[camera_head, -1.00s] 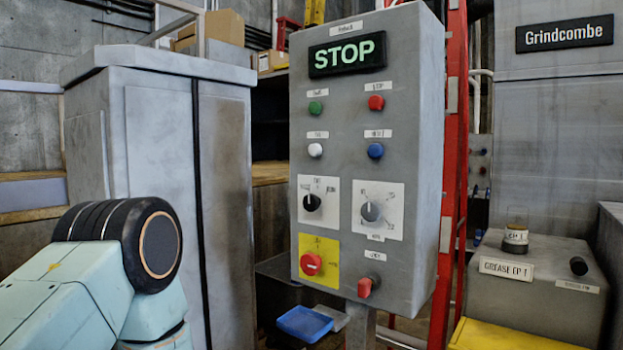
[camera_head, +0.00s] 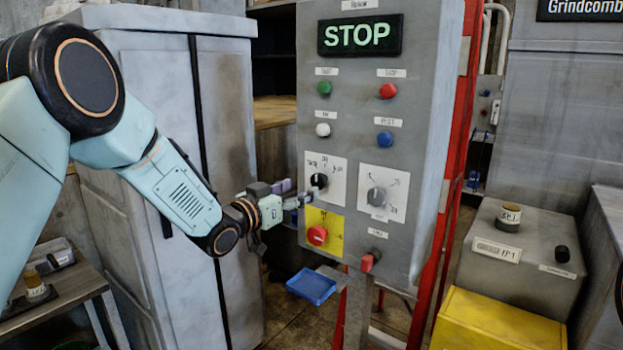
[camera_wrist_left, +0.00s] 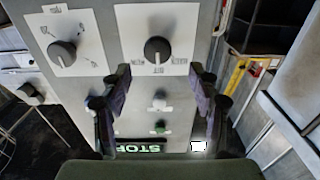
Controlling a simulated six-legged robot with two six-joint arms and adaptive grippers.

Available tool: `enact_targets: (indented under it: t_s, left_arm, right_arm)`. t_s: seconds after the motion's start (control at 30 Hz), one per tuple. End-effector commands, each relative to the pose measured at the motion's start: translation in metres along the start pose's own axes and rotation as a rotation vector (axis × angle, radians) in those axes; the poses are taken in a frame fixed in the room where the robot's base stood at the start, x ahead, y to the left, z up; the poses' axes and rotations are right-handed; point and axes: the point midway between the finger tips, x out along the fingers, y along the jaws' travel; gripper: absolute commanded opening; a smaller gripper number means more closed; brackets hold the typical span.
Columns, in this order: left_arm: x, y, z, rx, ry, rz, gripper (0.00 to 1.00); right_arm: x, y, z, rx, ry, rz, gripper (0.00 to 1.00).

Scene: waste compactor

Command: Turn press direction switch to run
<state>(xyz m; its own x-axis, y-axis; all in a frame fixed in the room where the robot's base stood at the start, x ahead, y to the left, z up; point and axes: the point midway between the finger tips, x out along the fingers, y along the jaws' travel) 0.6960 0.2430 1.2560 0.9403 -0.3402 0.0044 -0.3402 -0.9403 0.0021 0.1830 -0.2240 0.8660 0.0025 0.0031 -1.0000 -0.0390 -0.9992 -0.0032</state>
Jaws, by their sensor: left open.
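A grey control panel (camera_head: 420,235) carries two rotary switches on white plates. The black rotary switch (camera_head: 319,180) is at left, the grey rotary switch (camera_head: 377,196) at right; their labels are too small to read surely. My left gripper (camera_head: 303,199) is just left of and below the black switch, near the panel face. In the left wrist view, upside down, the black switch (camera_wrist_left: 157,50) lies ahead between the open, empty fingers of my left gripper (camera_wrist_left: 162,82). The grey switch (camera_wrist_left: 62,52) is left of them there. My right gripper is not in view.
Above are green, red, white and blue buttons and a lit STOP display (camera_head: 360,36). A red knob on a yellow plate (camera_head: 324,215) sits just below the black switch, a red switch (camera_head: 370,260) lower right. A grey cabinet (camera_head: 225,110) stands left; a blue tray (camera_head: 311,286) lies below.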

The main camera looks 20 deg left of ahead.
Motion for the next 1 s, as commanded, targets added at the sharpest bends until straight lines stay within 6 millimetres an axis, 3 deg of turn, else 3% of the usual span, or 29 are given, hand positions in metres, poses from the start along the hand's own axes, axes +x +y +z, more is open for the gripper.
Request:
enact_targets:
  t_s: [0.2, 0.4, 0.87, 1.0]
  left_arm:
    - [0.033, 0.0, 0.0, 0.003, 0.0, 0.003, 0.61]
    - [0.053, -0.001, 0.0, 0.001, 0.0, 0.001, 0.61]
    - [0.061, -0.001, 0.001, -0.001, -0.001, 0.001, 0.61]
    - [0.061, -0.001, 0.001, -0.001, -0.001, 0.001, 0.5]
  right_arm:
    - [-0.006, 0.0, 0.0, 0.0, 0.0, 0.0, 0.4]
    - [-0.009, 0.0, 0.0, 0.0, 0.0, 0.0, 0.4]
    - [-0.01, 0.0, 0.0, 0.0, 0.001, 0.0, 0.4]
    - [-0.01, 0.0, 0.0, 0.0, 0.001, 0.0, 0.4]
